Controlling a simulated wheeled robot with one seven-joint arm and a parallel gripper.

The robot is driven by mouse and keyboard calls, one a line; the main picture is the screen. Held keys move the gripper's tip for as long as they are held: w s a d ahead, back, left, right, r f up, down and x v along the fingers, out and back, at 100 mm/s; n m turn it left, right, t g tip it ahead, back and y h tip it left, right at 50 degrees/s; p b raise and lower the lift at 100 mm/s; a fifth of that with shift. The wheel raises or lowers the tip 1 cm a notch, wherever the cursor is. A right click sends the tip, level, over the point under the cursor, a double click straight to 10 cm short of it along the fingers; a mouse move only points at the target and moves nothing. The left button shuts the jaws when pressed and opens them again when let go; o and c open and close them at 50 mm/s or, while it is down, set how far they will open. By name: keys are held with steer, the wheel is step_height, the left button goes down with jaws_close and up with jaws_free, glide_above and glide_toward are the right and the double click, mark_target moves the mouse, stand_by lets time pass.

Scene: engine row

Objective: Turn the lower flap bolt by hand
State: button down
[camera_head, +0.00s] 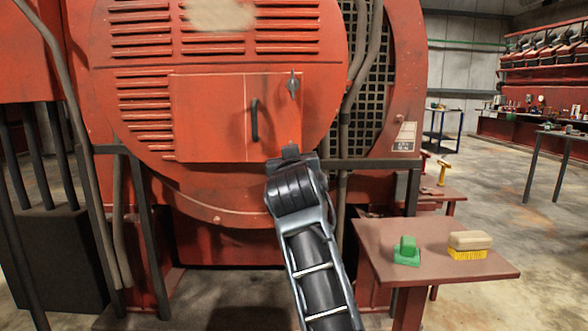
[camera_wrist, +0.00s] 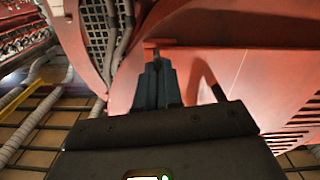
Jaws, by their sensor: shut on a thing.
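The flap (camera_head: 210,118) is a flat red panel on the round red engine cover, with a dark vertical handle (camera_head: 254,120). The upper flap bolt (camera_head: 292,84) is a grey wing-shaped bolt near its upper right corner. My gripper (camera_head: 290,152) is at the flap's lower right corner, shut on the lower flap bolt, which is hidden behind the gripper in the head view. In the wrist view my gripper's dark fingers (camera_wrist: 157,72) are close together against the red cover, and they hide most of what they hold. The handle (camera_wrist: 212,84) shows right of the fingers there.
A small brown table (camera_head: 375,240) at the right holds a green block (camera_head: 406,250) and a yellow brush (camera_head: 467,250). Dark hoses and a mesh grille (camera_head: 375,90) lie right of the flap. Open floor (camera_head: 500,220) lies further right.

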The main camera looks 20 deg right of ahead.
steer(key=shift+f+m+b, duration=0.1)
steer(key=shift+m+b, duration=0.35)
steer(key=shift+m, duration=0.45)
steer(key=c, duration=1.3)
jaws_free()
steer(key=shift+o, duration=0.2)
steer(key=v, duration=0.7)
steer(key=shift+s, duration=0.4)
steer(key=shift+a, duration=0.1)
